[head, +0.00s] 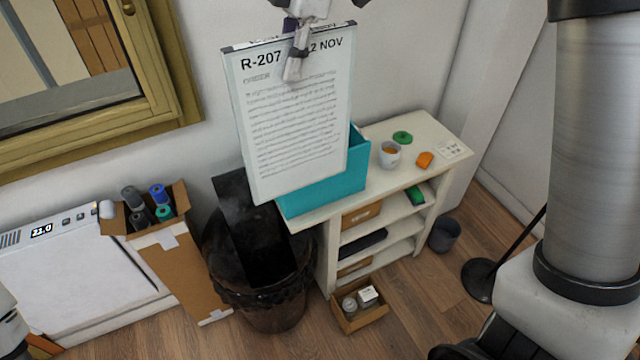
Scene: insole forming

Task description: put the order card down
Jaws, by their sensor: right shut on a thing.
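The order card (292,125) is a white printed sheet headed "R-207" and "12 NOV", on a board with dark edges. It hangs nearly upright, slightly tilted, with its text facing me. My right gripper (297,58) is shut on its top edge and covers part of the heading. The card hides part of a teal open box (328,190) on the cream shelf unit (445,125). I cannot tell whether the card touches the box. My left gripper is not in view.
A black-lined bin (275,312) stands below the card. On the shelf top are a cup (389,155), a green disc (402,137) and an orange piece (424,160). A cardboard box with rolls (150,225) and a white-topped machine (75,275) are left.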

